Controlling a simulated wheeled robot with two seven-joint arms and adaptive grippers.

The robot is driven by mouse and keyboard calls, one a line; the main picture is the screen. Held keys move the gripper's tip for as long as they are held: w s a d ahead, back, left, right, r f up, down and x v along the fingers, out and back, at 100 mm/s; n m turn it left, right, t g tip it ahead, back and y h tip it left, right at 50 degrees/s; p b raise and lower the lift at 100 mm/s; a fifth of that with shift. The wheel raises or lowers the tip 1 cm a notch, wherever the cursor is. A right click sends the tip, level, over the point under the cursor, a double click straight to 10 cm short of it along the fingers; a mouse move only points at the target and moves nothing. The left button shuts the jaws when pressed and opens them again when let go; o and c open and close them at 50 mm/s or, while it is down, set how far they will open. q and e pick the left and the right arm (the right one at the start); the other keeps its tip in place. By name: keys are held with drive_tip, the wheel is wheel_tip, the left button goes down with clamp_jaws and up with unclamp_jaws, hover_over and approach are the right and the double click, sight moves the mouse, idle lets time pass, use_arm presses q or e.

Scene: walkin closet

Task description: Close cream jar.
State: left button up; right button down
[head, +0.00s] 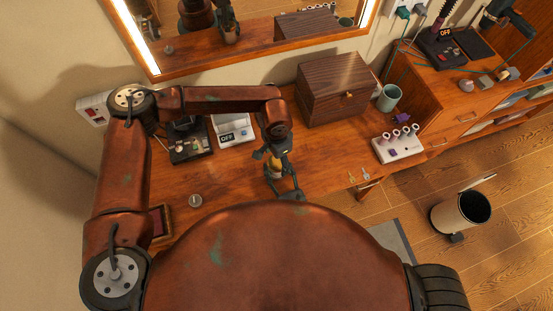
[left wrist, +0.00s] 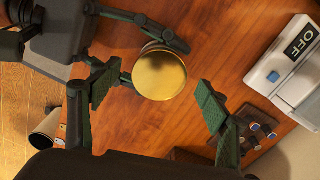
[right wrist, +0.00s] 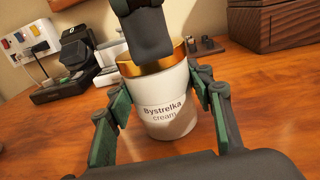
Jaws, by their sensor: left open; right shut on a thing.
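The white cream jar (right wrist: 165,112), labelled "Bystrelka cream", stands upright on the wooden counter in the right wrist view. A gold lid (left wrist: 159,74) sits on its top; whether it is screwed tight cannot be told. My right gripper (right wrist: 157,100) is shut on the jar's body, a finger on each side. My left gripper (head: 272,152) is above the jar, its fingers (left wrist: 150,103) open and apart from the lid. In the right wrist view a dark left finger hides part of the lid. In the head view the grippers mostly hide the jar.
A wooden box (head: 335,90) stands behind the jar, with a cup (head: 389,97) and white roller stand (head: 398,144) to the right. A small round item (head: 195,200) sits near the front left.

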use_arm(q)
drive_tip(key=shift+r, duration=2)
drive_tip(key=shift+c, duration=0.3)
